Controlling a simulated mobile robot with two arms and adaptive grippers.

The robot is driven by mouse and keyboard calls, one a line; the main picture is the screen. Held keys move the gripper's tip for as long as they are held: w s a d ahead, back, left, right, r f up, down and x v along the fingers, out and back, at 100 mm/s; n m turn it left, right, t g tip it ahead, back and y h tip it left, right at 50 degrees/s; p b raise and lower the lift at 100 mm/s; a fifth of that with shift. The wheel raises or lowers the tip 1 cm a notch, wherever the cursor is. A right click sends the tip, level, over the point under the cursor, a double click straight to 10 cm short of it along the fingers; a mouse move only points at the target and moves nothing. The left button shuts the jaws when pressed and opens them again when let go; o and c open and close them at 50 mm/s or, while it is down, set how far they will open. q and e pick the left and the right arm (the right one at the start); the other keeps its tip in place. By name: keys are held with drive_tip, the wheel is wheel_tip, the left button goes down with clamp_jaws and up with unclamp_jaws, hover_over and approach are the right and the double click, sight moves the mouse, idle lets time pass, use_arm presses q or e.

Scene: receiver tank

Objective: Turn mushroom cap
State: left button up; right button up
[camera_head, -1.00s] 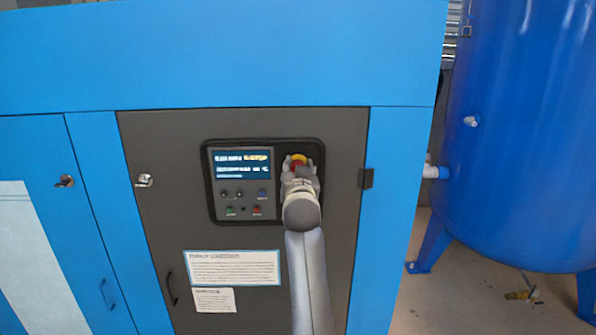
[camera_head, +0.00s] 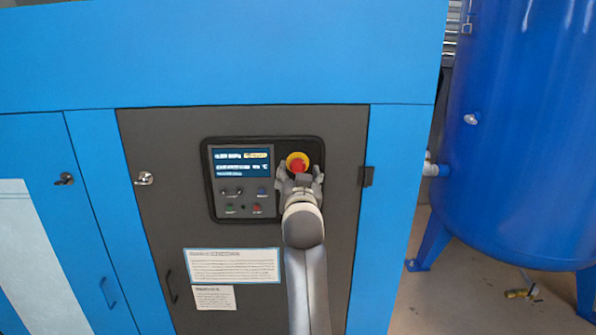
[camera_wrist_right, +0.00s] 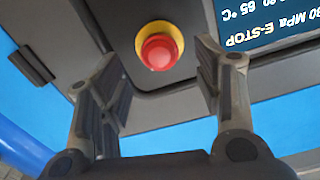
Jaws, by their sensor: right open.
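The red mushroom cap (camera_head: 297,166) sits on a yellow collar at the right side of the dark control panel. It also shows in the right wrist view (camera_wrist_right: 158,52), with the yellow collar around it. My right gripper (camera_head: 299,178) is just below the cap in the head view. In the right wrist view its two fingers (camera_wrist_right: 160,70) are spread, with the cap visible beyond and between them, not gripped. My left gripper is in neither view.
A display (camera_head: 242,162) with several small buttons is left of the cap; the wrist view reads "E-STOP" on it. The grey door (camera_head: 160,225) has a latch and a handle. A blue tank (camera_head: 525,140) stands at the right.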

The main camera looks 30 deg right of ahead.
drive_tip(key=shift+v, duration=1.15)
